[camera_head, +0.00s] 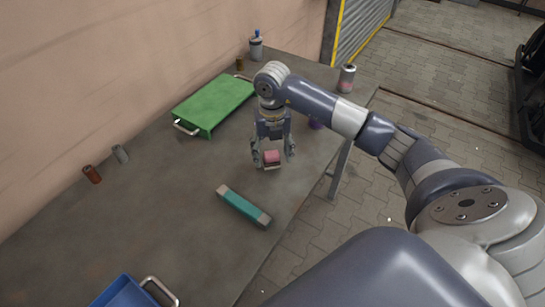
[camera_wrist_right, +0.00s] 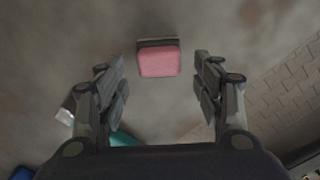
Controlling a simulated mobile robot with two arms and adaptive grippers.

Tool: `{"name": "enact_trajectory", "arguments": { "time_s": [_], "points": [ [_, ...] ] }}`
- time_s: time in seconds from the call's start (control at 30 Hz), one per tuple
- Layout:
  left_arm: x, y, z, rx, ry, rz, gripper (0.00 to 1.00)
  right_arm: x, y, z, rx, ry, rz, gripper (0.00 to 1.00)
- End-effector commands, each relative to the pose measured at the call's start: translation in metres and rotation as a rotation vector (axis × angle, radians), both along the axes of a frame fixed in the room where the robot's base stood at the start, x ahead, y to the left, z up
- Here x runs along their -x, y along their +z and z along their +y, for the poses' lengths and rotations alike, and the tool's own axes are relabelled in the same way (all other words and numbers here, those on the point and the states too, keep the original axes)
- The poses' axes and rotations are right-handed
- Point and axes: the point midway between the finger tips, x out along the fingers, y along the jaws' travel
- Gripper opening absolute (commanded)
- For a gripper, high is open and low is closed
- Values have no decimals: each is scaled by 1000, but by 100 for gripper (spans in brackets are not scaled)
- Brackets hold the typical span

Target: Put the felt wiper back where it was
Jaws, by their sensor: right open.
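A small pink block with a grey-brown layer along one side, which looks like the felt wiper (camera_head: 271,157), is on the grey table (camera_head: 150,215). My right gripper (camera_head: 273,153) is open above it, one finger to each side in the head view. In the right wrist view the pink block (camera_wrist_right: 158,61) shows between and slightly beyond the open fingertips, with a gap on both sides. Nothing is held. My left gripper is not in view.
A teal bar with grey ends (camera_head: 243,206) lies nearer on the table. A green tray (camera_head: 213,105) is at the back left, a blue tray (camera_head: 122,294) at the front. Small cylinders (camera_head: 92,174) stand by the wall; a can (camera_head: 346,78) is at the far right edge.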

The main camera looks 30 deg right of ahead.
Motion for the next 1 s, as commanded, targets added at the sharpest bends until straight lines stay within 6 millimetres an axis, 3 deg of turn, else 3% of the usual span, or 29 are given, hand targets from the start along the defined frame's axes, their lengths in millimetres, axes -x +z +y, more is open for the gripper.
{"name": "enact_trajectory", "arguments": {
  "time_s": [0.3,0.43,0.63,1.0],
  "points": [
    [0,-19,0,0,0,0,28,-2,68,-1,1,-1,-6,61],
    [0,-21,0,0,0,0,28,-1,88,-1,1,-1,-3,61],
    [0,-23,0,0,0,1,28,0,101,0,0,0,-1,61],
    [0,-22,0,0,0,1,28,0,102,0,1,-1,0,61]
  ]
}}
